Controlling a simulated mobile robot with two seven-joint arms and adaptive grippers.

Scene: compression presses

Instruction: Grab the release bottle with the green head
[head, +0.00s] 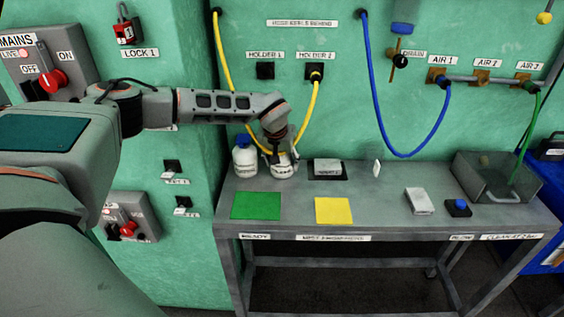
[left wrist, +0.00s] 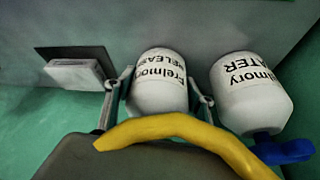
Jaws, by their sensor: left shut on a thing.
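The release bottle (head: 285,171), white with black lettering, stands at the back left of the grey bench. In the left wrist view the bottle (left wrist: 158,95) shows the word RELEASE. My left gripper (head: 275,155) reaches down onto it from above. In the left wrist view the fingers of my left gripper (left wrist: 157,108) are on both sides of the bottle, shut on it. The bottle's head is hidden, so its colour does not show. My right gripper is not in view.
A white water bottle (head: 245,158) with a blue head stands just left of the release bottle. A yellow hose (left wrist: 175,127) crosses close in front of the wrist camera. A pale block (head: 328,167) lies to the right. Green (head: 256,206) and yellow (head: 334,211) mats lie in front.

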